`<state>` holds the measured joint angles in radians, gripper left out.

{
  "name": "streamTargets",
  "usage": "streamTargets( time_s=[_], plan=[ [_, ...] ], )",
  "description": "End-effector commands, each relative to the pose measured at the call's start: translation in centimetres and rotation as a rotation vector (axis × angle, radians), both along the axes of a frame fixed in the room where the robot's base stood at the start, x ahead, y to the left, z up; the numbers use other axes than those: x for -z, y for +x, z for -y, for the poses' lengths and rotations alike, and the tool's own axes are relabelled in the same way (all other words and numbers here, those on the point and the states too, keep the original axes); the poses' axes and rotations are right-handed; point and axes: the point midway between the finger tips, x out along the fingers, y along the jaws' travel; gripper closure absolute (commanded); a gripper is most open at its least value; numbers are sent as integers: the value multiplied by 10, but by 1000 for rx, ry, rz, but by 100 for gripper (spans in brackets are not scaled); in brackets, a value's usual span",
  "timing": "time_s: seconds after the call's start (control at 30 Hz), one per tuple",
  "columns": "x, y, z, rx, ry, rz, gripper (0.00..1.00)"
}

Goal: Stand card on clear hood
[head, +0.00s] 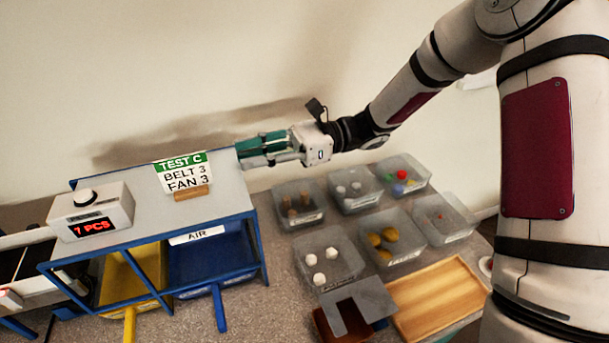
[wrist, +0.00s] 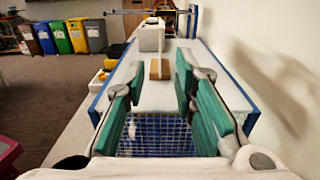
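The card (head: 184,174), lettered "TEST C, BELT 3, FAN 3", stands upright in a small wooden block on the pale top of the blue-framed hood (head: 226,196). In the wrist view the wooden block (wrist: 160,69) shows on the hood top (wrist: 147,98), beyond my fingertips; the card face cannot be made out there. My gripper (head: 240,150) is at the hood's right end, to the right of the card and apart from it. In the wrist view its teal fingers (wrist: 157,87) are spread with nothing between them.
A box reading "7 PCS" (head: 92,212) sits on the hood's left end. Yellow (head: 118,280) and blue (head: 212,262) trays lie under the hood. Clear bins (head: 328,262) with small items and a wooden tray (head: 437,298) are to the right. Coloured bins (wrist: 77,35) stand far back.

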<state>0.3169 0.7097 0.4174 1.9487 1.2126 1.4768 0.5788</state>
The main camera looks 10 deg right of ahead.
Motion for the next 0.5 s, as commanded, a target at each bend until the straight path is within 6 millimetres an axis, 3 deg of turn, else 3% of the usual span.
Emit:
streamTargets(
  time_s=[0.27, 0.37, 0.5],
  plan=[
    [-2, -7, 0, -17, -24, 27, 75],
    [-7, -25, 2, -62, -87, 104, 75],
    [-14, -66, 14, -167, -235, 285, 75]
  ],
)
